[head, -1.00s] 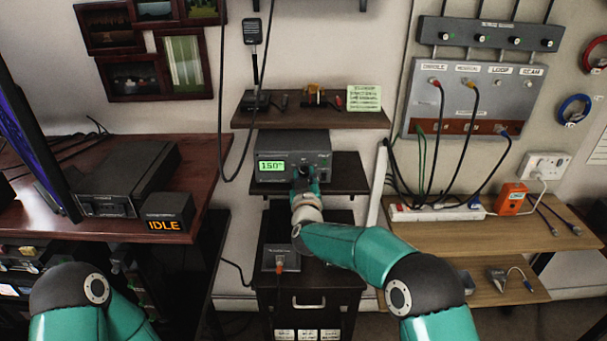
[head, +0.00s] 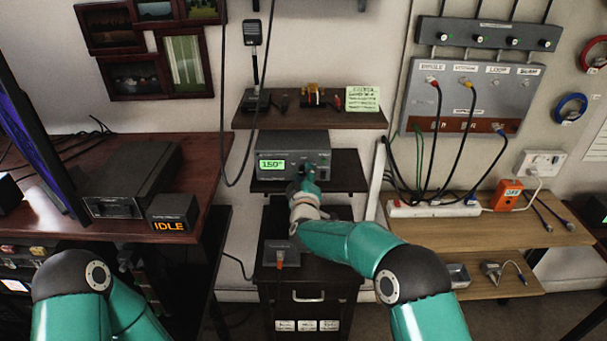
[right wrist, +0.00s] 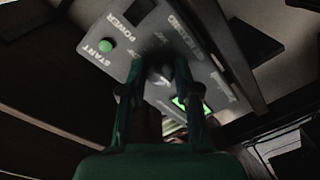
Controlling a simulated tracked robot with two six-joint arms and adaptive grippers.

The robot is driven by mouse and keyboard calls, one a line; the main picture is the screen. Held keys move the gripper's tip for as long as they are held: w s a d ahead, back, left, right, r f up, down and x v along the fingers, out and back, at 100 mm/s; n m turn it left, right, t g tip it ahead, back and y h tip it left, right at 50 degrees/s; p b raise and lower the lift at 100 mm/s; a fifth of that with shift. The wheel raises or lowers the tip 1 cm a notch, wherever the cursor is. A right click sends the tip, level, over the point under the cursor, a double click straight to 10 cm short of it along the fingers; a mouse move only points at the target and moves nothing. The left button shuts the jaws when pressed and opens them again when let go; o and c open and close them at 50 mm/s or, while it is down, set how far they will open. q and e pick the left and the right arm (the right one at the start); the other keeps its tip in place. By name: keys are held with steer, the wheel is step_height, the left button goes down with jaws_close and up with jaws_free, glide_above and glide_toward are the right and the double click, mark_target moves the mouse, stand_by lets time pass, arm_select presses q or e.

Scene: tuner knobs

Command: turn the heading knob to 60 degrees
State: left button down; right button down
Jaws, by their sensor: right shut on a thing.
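The grey control box (head: 272,145) stands on the middle wall shelf, and its green display (head: 271,165) reads about 150 degrees. My right gripper (head: 305,172) is at the right part of the box's front and hides the knob in the head view. In the right wrist view, the knob (right wrist: 158,77) shows between the two fingers of my right gripper (right wrist: 160,73), which is shut on it. The green display (right wrist: 190,105) shows partly behind a finger. My left gripper is out of view; only my left arm shows at the lower left.
A green START button (right wrist: 106,46) and a POWER switch (right wrist: 137,10) are on the same panel. A shelf (head: 310,118) with small items is above the box. A small dark box with an orange lead (head: 281,262) stands on the cabinet below.

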steer(key=shift+a, duration=0.15)
steer(key=c, duration=0.8)
jaws_free()
steer(key=shift+s, duration=0.1)
steer(key=s, duration=1.1)
steer(key=shift+s+r, duration=0.2)
steer(key=shift+s, duration=0.2)
